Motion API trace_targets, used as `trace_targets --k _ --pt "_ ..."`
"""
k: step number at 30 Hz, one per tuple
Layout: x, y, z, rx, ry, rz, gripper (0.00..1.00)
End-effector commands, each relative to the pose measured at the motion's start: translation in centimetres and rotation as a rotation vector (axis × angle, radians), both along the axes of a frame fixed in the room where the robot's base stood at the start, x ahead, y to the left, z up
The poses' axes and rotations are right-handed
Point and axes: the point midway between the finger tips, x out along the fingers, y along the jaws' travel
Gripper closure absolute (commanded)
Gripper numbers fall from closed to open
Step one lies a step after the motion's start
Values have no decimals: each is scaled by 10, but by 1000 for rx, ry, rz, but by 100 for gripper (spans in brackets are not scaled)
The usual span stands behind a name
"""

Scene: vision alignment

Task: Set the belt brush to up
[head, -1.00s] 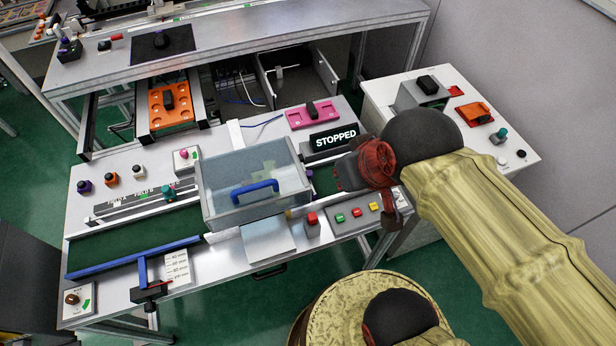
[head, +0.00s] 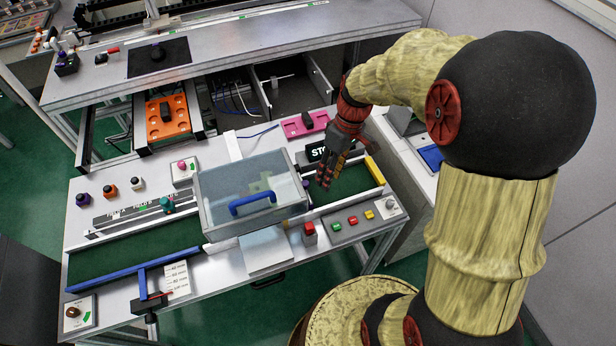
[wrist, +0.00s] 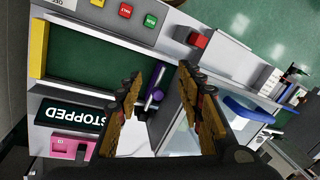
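A purple lever-like part (wrist: 155,88) with a pale shaft stands beside the clear-lidded box (wrist: 183,130); I take it as the belt brush, but no label shows. In the head view it is mostly hidden, with a bit of purple at the right side of the box (head: 222,218). My gripper (head: 325,184) hangs over the right stretch of the green belt (head: 352,181), just right of the box. In the wrist view my gripper (wrist: 160,80) is open and empty. The purple part shows between its fingers, farther off, with no contact visible.
The display (wrist: 75,116) reads STOPPED. A yellow bar (head: 374,170) closes the belt's right end. A red button (head: 309,231) and several coloured buttons line the front edge. A blue handle (head: 253,198) rises from the box lid. A pink tray (head: 304,124) lies behind the display.

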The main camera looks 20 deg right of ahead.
Motion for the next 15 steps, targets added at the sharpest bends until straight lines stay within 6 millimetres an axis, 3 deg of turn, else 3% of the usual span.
trace_targets --k 3,7,10,15 --pt "20 -1 -22 74 -23 207 62" --pt "40 1 -36 147 -93 457 62" --pt "56 4 -37 188 -170 659 62" --pt "76 9 -22 221 -312 975 62"
